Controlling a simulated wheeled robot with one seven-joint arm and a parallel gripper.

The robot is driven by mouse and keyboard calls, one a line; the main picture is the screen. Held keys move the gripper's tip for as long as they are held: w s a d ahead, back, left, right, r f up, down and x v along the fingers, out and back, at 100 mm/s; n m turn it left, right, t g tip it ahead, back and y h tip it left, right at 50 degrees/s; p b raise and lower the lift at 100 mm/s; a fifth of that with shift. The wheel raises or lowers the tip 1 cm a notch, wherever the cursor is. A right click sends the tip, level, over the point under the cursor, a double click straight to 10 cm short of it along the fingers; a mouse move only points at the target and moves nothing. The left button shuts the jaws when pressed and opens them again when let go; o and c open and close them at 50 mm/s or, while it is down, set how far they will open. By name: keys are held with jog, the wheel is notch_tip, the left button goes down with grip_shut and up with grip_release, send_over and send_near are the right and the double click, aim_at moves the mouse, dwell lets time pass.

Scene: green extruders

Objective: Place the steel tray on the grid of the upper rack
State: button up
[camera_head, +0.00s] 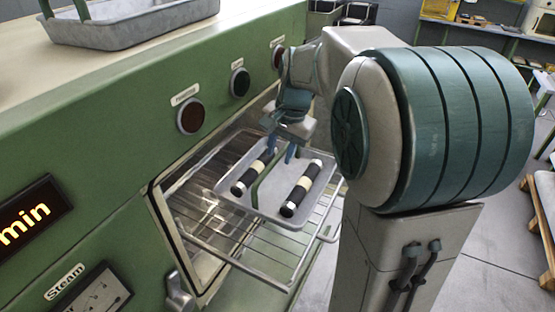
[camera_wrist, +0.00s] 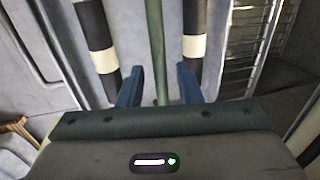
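The steel tray (camera_head: 232,196) is at the oven opening, over the wire grid of the pulled-out upper rack (camera_head: 240,262). It looks level and seems to rest on the grid, though its underside is hidden. It holds two black rollers with cream bands (camera_head: 300,189) and has a green handle bar (camera_head: 262,185) across its middle. My gripper (camera_head: 281,152) is above the tray at its far side. In the wrist view, its blue fingers (camera_wrist: 158,85) stand apart on either side of the green handle bar (camera_wrist: 156,40), with gaps visible.
A second grey tray (camera_head: 130,32) stands on top of the green machine (camera_head: 110,130). Knobs (camera_head: 190,117) stick out of the front panel above the opening. The rack's wire grid also shows in the wrist view (camera_wrist: 262,45). A wooden pallet (camera_head: 540,215) lies at the right.

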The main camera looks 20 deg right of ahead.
notch_tip(320, 180, up, 8)
jog(key=s+d, duration=0.1)
jog(key=s+a+f+n, duration=0.1)
jog(key=s+f+n, duration=0.2)
jog(key=s, duration=0.3)
jog(key=s+a+f+n+t+h, duration=0.1)
jog(key=s+f+n, duration=0.2)
jog(key=s, duration=0.3)
jog(key=s+a+f+n+t, duration=0.1)
jog(key=s+f+n, duration=0.2)
jog(key=s+f, duration=0.2)
jog(key=shift+s+a+h, duration=0.3)
jog(key=shift+s+a, duration=0.1)
jog(key=shift+s, duration=0.05)
jog(key=shift+c, duration=0.3)
